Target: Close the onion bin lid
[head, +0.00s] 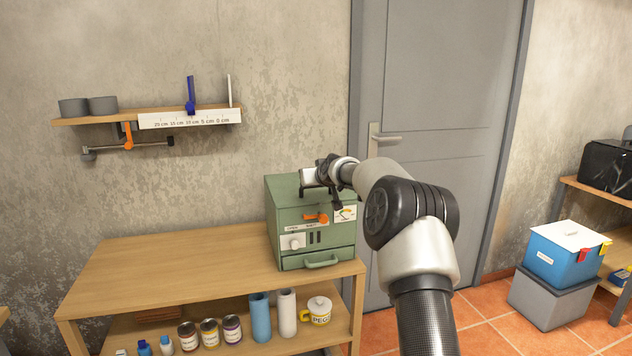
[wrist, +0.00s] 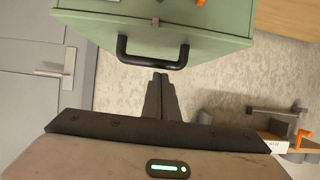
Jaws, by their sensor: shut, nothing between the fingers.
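No readable label marks an onion bin. A blue bin (head: 555,268) with a white lid (head: 568,236) stands at the right in the head view, on a grey box. The lid appears to lie on top; the bin's small label is too small to read. My gripper (head: 322,190) is far left of this bin, at the green cabinet (head: 285,213). In the wrist view, my gripper (wrist: 160,78) is shut and empty, its tips close to a dark handle (wrist: 153,62); contact is unclear.
The green cabinet stands on a wooden bench (head: 170,262), whose top is clear left of it. Tins, rolls and a mug (head: 318,312) fill the lower shelf. A wall shelf (head: 150,115) hangs above. A grey door (head: 440,100) is behind my arm. The grey box (head: 550,302) stands on tiles.

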